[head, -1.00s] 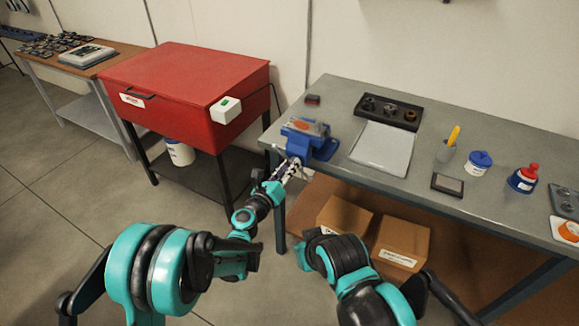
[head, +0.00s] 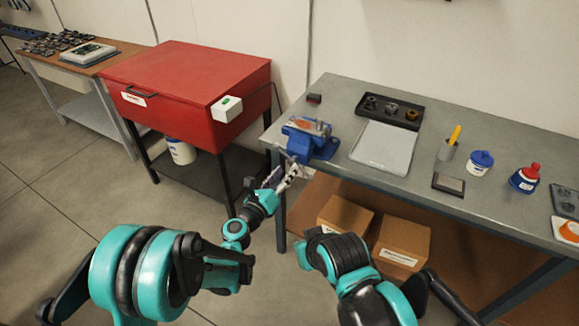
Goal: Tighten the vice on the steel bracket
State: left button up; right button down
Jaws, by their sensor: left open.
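The blue vice (head: 318,146) is fixed at the left front corner of the grey workbench. The steel bracket (head: 311,125), grey with an orange patch, sits in the top of the vice between its jaws; whether it is clamped tight cannot be told. My left gripper (head: 284,174) is just below and in front of the vice, at the bench's front edge. Its fingers are spread, with nothing visible held. The vice handle is small and hard to make out near the fingertips. My right arm is folded in front of the bench, and its gripper does not show.
A red cabinet (head: 180,85) stands left. Cardboard boxes (head: 402,243) sit under the bench.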

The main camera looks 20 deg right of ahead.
pick_arm(q)
jog(key=v, duration=0.8)
jog(key=shift+s+a, duration=0.1)
jog(key=s+a+r+m+g+y, duration=0.1)
jog(key=s+a+r+m+y, duration=0.15)
jog(key=a+m, duration=0.5)
jog(key=s+a+r+m+g+y, duration=0.1)
jog(key=s+a+m+y, duration=0.3)
jog(key=m, duration=0.6)
jog(key=s+a+f+m+g+y, duration=0.1)
jog(key=s+a+m+y, duration=0.1)
jog(key=s+a+m, duration=0.2)
jog(key=s+a+f+m+g+y, duration=0.1)
jog(key=s+a+m, duration=0.3)
jog(key=a, duration=0.7)
jog(key=s+a+f+m+y, duration=0.1)
jog(key=s+a+m+y, duration=0.3)
jog(key=a+m, duration=0.3)
jog(key=shift+s+a+g, duration=0.2)
jog(key=shift+s+g, duration=0.2)
jog(key=shift+s, duration=0.1)
